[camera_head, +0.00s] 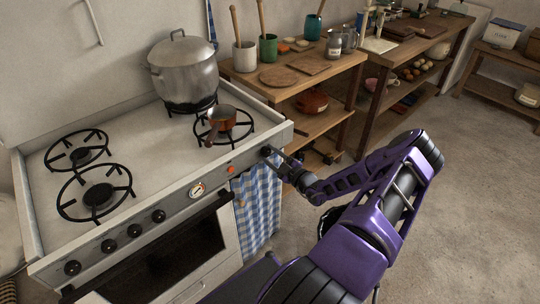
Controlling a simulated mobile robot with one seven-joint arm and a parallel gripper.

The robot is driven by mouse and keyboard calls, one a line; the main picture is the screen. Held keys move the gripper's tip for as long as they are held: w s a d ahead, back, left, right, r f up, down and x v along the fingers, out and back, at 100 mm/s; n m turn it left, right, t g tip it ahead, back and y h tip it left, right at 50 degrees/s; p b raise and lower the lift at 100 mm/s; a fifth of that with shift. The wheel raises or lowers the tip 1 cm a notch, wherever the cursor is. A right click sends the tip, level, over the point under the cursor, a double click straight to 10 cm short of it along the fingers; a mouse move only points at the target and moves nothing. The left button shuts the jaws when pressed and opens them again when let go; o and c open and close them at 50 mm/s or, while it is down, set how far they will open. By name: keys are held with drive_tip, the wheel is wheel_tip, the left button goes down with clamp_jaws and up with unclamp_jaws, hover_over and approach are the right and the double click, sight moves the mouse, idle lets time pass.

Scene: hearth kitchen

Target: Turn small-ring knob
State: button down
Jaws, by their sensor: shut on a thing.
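The stove (135,150) stands at the left with its control panel along the front edge. A black knob (265,150) sits alone at the panel's right end, below the ring that bears a small copper pot (221,118); I take it as the small-ring knob. My gripper (273,154) reaches it from the right and is shut on it. The fingers partly hide the knob, and its turn angle cannot be told.
Several other black knobs (109,245) line the panel's left part, with a dial (197,190) and red button (230,169) between. A large lidded pot (184,75) stands behind. A checked cloth (257,205) hangs below my gripper. Floor (460,200) at right is clear.

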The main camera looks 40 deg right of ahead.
idle(0.3)
drive_tip(key=shift+c, duration=1.8)
unclamp_jaws()
drive_tip(key=s+d, duration=0.1)
drive_tip(key=s, duration=1.6)
drive_tip(key=shift+s+d, duration=0.15)
drive_tip(key=shift+s, duration=0.1)
